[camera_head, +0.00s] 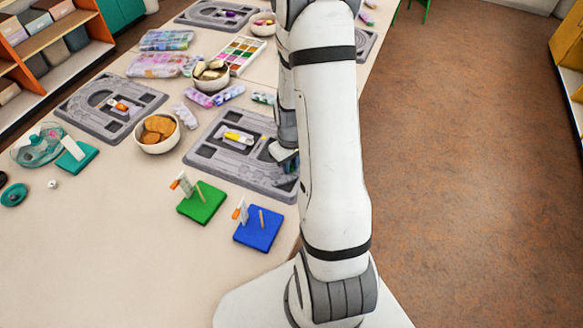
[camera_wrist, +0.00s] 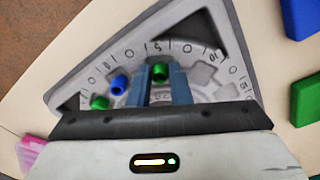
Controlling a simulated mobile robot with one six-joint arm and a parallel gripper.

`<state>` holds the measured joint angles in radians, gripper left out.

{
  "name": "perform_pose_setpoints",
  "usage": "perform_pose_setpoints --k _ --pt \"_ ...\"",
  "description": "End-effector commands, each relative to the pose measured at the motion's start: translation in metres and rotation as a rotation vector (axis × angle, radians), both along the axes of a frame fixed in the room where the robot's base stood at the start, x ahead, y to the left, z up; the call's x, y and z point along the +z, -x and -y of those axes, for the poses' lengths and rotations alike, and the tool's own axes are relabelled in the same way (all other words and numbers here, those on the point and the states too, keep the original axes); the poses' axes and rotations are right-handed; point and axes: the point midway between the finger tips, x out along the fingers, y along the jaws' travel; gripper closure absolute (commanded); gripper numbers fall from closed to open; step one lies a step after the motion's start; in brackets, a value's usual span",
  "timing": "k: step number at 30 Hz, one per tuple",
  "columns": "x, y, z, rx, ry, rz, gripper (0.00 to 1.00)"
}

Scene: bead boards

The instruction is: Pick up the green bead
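In the wrist view, a green bead (camera_wrist: 160,73) is between the tips of my gripper's two blue-grey fingers (camera_wrist: 160,78), over the grey board (camera_wrist: 215,40). The gap between the fingers is about as wide as the bead. I cannot tell whether the fingers press on it or whether it touches the board. A second green bead (camera_wrist: 100,102) and a blue bead (camera_wrist: 118,84) lie on the board to the left. In the head view, my arm hides the fingers and these beads; the grey board (camera_head: 205,152) shows left of the arm.
A green pegboard (camera_head: 203,208) and a blue pegboard (camera_head: 258,238) stand in front of the board. A bowl of crackers (camera_head: 157,147) is to the left. A paint palette (camera_head: 240,56) and another bowl (camera_head: 210,80) are behind. The table's front left is clear.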

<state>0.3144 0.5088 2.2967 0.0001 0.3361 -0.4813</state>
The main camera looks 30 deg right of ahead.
Motion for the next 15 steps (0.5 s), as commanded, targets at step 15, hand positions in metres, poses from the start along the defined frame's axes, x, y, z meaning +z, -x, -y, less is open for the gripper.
perform_pose_setpoints --k 15 --pt "0.0001 0.0001 0.0006 -0.001 0.0 0.0 1.0"
